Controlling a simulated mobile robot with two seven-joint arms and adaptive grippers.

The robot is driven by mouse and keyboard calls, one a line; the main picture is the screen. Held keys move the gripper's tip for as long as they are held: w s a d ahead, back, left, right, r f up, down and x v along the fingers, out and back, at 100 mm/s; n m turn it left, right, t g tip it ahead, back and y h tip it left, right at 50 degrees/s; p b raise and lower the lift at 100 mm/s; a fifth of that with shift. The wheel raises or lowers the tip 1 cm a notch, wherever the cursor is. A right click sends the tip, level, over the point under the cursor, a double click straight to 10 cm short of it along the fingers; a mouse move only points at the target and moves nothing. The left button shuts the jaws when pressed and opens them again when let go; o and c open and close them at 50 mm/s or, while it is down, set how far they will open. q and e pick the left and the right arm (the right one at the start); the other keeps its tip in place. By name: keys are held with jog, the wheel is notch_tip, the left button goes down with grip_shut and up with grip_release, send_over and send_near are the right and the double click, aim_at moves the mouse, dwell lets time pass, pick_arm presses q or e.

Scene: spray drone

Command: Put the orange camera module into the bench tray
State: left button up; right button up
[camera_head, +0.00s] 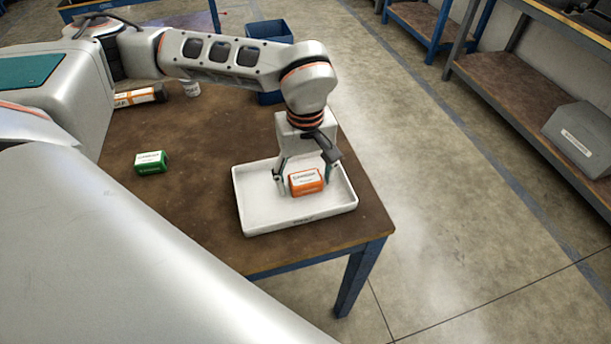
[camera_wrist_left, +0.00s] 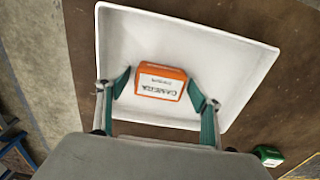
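The orange camera module (camera_head: 306,182) with a white label lies inside the white bench tray (camera_head: 255,214), on its floor. My left gripper (camera_head: 305,180) reaches down into the tray with one finger on each side of the module. In the left wrist view the module (camera_wrist_left: 161,83) sits between the green-padded fingertips (camera_wrist_left: 158,88). A narrow gap shows beside it, so the fingers look open around it rather than clamped. The tray (camera_wrist_left: 240,55) surrounds both in that view. My right gripper is not in view.
The tray stands near the front corner of the brown table (camera_head: 200,205). A green module (camera_head: 151,162) lies left of it. An orange-and-black item (camera_head: 140,96) and a white cup (camera_head: 191,88) are further back. A blue bin (camera_head: 270,32) stands beyond the table.

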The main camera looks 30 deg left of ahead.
aim_at(306, 177)
pick_arm(q)
notch_tip(306, 177, up, 7)
jog(key=shift+f+p, duration=0.2)
jog(key=shift+p, duration=0.35)
notch_tip(306, 177, up, 6)
jog(key=shift+f+p, duration=0.1)
jog(key=shift+p, duration=0.25)
